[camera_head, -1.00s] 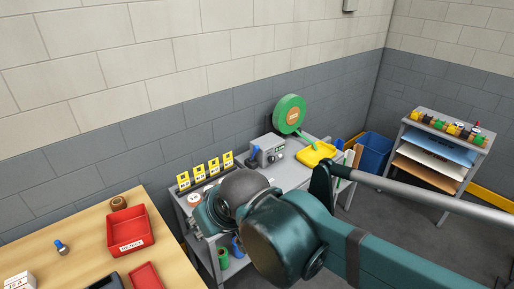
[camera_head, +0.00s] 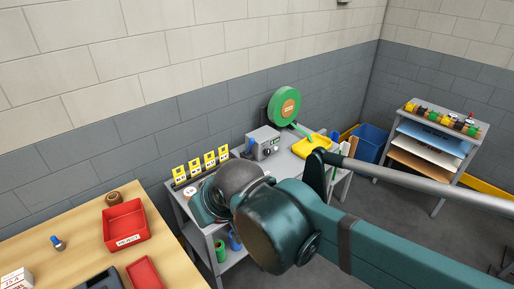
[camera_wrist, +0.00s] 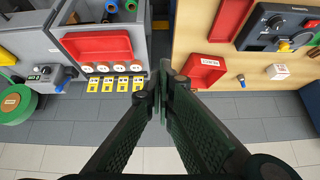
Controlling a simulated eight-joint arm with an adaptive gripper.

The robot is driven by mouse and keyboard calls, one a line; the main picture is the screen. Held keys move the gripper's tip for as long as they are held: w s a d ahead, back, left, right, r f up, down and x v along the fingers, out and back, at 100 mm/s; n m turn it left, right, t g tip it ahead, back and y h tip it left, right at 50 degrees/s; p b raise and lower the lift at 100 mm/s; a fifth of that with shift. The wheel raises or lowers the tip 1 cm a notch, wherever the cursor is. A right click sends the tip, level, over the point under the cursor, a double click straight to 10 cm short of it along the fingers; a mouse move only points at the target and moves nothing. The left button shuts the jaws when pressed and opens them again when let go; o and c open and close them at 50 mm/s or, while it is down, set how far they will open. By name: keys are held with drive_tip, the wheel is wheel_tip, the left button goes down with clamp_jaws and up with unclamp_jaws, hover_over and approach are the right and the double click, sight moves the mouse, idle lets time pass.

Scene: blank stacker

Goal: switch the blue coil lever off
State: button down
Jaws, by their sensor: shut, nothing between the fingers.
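The blue lever (camera_head: 249,146) is on the left side of a small grey control box (camera_head: 265,143) on the grey bench. It also shows in the wrist view (camera_wrist: 62,85) at the left, beside the same box (camera_wrist: 42,73). It is too small for me to tell its exact position. My gripper (camera_wrist: 163,76) is shut and empty in the middle of the wrist view, well to the right of the lever and apart from it. In the head view my own arm hides the fingers.
A green reel (camera_head: 284,106) stands behind the box, with a yellow tray (camera_head: 310,147) to its right. Several yellow cards (camera_head: 209,160) line the bench's back edge. The wooden table (camera_head: 40,245) holds a red reject tray (camera_head: 125,224) and a blue-topped peg (camera_head: 57,243).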

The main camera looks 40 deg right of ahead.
drive_tip(key=w+d+f+m+t+y+b, duration=0.15)
drive_tip(key=w+d+f+m, duration=0.25)
drive_tip(key=w+d+m, duration=0.6)
drive_tip(key=w+d+f+m+t+y+b, duration=0.1)
drive_tip(key=w+d+f+m+b, duration=0.25)
drive_tip(key=w+d+m, duration=0.7)
drive_tip(key=d+f+m+t, duration=0.1)
drive_tip(key=d+f+m, duration=0.3)
drive_tip(key=d, duration=0.6)
drive_tip(key=w+d+f+m+t+b, duration=0.1)
drive_tip(key=d+f+m, duration=0.3)
drive_tip(key=d, duration=0.7)
drive_tip(key=d+f+m+t+b, duration=0.1)
drive_tip(key=d+f+m+t, duration=0.2)
drive_tip(key=d, duration=0.8)
drive_tip(key=shift+w+f+m+h, duration=0.4)
drive_tip(key=shift+f+m, duration=0.55)
drive_tip(key=shift+f, duration=0.9)
drive_tip(key=shift+w, duration=0.1)
